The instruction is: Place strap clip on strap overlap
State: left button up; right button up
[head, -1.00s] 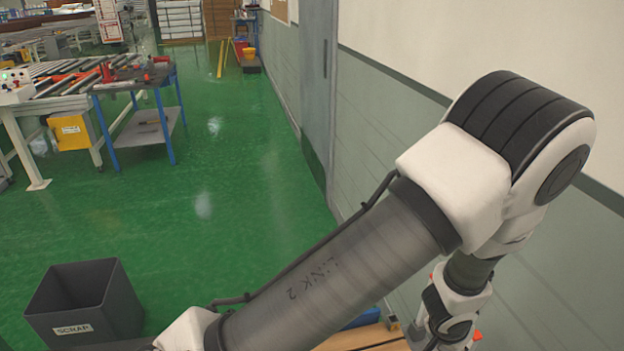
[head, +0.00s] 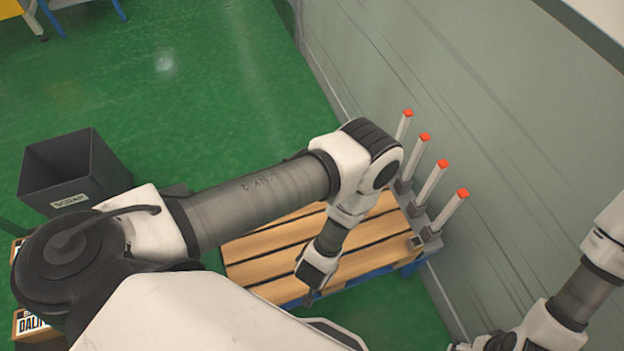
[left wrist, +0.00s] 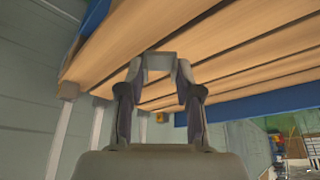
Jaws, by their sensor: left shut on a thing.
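My left gripper (head: 312,296) is above the wooden pallet (head: 272,247), near its front edge in the head view. In the left wrist view my left gripper (left wrist: 160,80) is shut on a small grey U-shaped piece, which looks like the strap clip (left wrist: 161,60). The clip is between the fingertips, with the pallet's planks (left wrist: 215,32) behind it. I cannot tell the gap between clip and planks. I cannot make out any strap or strap overlap. My right arm enters at the lower right of the head view, and its gripper is out of the picture.
Several grey posts with orange tops (head: 432,183) stand along the pallet's right side, close to the wall (head: 500,130). A small square dark piece (head: 416,242) sits at the pallet's right corner. A scrap bin (head: 68,172) stands at the left. Green floor is clear behind the pallet.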

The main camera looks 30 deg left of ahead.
pick_arm(q)
jog(key=b, duration=2.1)
send_near(314, 224)
jog(key=d+f, duration=0.1)
jog(key=d, duration=0.1)
jog(key=s+d+f, duration=0.1)
jog(key=d, duration=0.1)
jog(key=shift+s+f, duration=0.2)
jog(key=shift+f, duration=0.15)
jog(key=shift+w+a+r+b, duration=0.2)
jog(key=shift+w+a+b, duration=0.25)
jog(key=shift+b, duration=0.3)
jog(key=w+a, duration=0.3)
jog(key=shift+a, duration=0.15)
jog(key=shift+a+f, duration=0.1)
jog(key=shift+f, duration=0.2)
notch_tip(314, 224, down, 3)
jog(key=shift+r, duration=0.2)
jog(key=shift+w+f, duration=0.1)
jog(key=shift+f, duration=0.1)
jog(key=o, duration=1)
